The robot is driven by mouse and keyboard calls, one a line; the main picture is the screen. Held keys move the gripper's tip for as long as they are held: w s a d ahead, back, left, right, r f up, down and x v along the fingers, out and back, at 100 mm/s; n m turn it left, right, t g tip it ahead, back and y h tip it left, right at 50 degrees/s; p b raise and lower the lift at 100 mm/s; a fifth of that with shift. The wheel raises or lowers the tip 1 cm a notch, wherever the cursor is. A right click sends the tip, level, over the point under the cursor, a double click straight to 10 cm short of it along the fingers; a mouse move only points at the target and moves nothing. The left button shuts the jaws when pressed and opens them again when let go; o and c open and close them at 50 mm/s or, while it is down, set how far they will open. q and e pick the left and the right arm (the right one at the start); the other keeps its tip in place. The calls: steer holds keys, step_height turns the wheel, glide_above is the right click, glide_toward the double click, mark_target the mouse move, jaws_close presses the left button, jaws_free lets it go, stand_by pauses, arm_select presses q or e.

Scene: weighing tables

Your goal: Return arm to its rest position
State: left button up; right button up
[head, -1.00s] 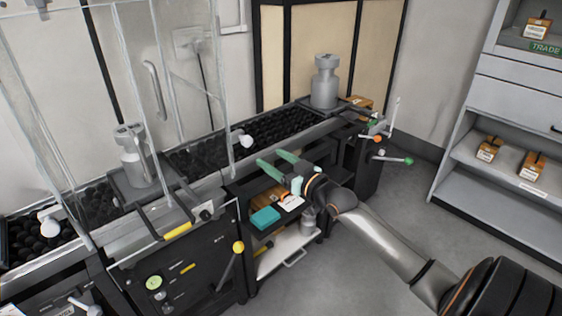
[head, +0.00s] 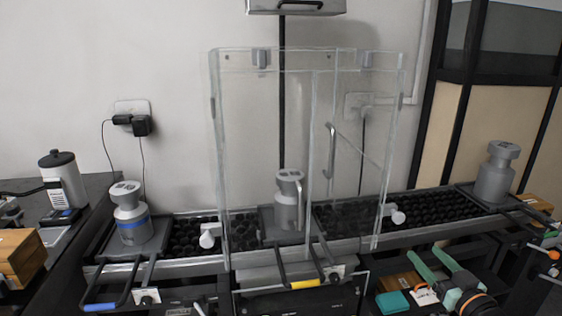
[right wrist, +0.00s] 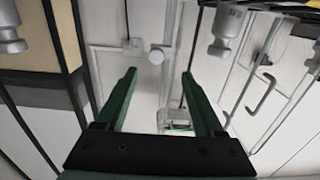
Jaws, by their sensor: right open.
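My right gripper (head: 438,263) is at the lower right of the head view, in front of the roller track. Its green fingers are spread apart and nothing is between them. In the right wrist view the two green fingers (right wrist: 158,98) also stand apart with an empty gap, and the wall and a part of the clear enclosure show beyond them. My left arm and gripper do not show in either view.
A clear enclosure (head: 262,62) surrounds a grey weight (head: 288,205) on the roller track (head: 432,208). Another weight with a blue band (head: 130,222) stands left, a third weight (head: 495,175) right. A teal box (head: 393,302) lies below my right gripper.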

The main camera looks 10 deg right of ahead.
steer(key=s+a+f+n+g+y, duration=0.1)
steer(key=s+a+f+g, duration=0.1)
steer(key=s+a+f, duration=0.35)
steer(key=s+a+f+g+y, duration=0.1)
steer(key=s+a+f+g, duration=0.15)
steer(key=a+f, duration=0.65)
steer(key=s+a+f+n+g, duration=0.1)
steer(key=s+a+f+g, duration=0.1)
steer(key=s+a+f, duration=0.4)
steer(key=s+a+f+g, duration=0.2)
steer(key=s+a+f, duration=0.3)
steer(key=s, duration=0.4)
arm_select(q)
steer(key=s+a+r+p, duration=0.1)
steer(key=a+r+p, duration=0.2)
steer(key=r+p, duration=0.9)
steer(key=p, duration=0.4)
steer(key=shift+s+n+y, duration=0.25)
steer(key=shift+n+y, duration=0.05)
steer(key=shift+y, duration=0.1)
arm_select(e)
step_height(320, 180, up, 13)
steer(key=s+d, duration=0.1)
steer(key=shift+d, duration=0.35)
steer(key=shift+s+f, duration=0.1)
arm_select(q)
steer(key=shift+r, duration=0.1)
